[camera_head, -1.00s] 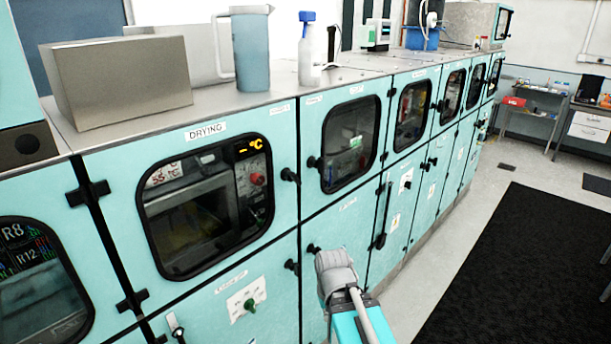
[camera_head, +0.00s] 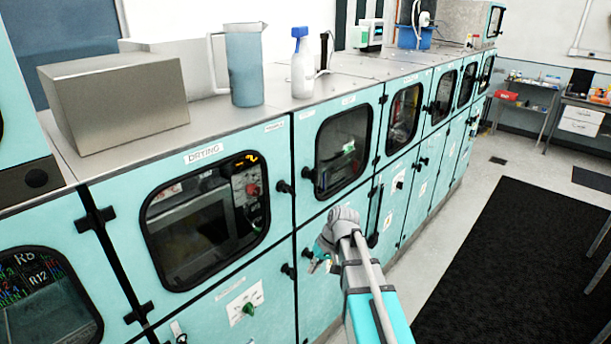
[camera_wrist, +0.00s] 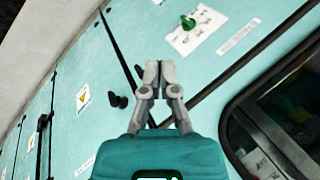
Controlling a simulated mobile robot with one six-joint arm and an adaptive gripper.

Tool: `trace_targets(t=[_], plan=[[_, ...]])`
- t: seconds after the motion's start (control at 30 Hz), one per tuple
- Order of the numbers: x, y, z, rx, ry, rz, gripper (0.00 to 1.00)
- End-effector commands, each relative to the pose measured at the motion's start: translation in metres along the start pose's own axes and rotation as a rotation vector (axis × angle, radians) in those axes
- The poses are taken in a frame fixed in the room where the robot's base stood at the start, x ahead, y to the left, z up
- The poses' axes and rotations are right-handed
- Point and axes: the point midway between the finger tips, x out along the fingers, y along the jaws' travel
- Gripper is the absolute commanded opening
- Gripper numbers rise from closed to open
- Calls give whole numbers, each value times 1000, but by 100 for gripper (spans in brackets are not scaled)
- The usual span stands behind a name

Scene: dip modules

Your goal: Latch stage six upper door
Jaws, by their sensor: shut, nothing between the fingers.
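A row of teal doors runs along the machine front, and I cannot read a stage number on any of them. The upper door labelled DRYING (camera_head: 112,220) has a dark window and looks flush with its frame. A black latch knob (camera_head: 284,187) is at its right edge. The windowed upper door (camera_head: 304,133) to its right also looks flush, with a black knob (camera_head: 308,175) at its left. My gripper (camera_wrist: 158,70) is shut and empty in the wrist view, in front of a panel seam. In the head view my wrist partly hides it, in front of the lower doors.
Black lower knobs (camera_wrist: 118,101) and a green knob (camera_wrist: 188,22) on a white plate stick out near my gripper. A black vertical handle (camera_head: 374,217) stands to the right. A metal box (camera_head: 115,100), a jug (camera_head: 244,65) and a spray bottle (camera_head: 302,70) stand on top. The aisle floor is clear.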

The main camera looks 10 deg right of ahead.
Motion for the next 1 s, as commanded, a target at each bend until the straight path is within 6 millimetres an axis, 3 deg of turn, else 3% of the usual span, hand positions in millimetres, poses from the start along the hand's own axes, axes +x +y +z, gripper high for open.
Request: trace_targets(t=[0.03,0.2,0.4,0.6,0.8,1.0], plan=[[-25,-3,-21,-4,14,-47,0],[-78,-5,-67,-41,72,-217,0],[-149,0,-119,-93,166,-406,0],[-214,11,-157,-144,267,-557,0],[-249,19,-175,-177,330,-636,0],[-255,22,-177,-185,346,-654,0]])
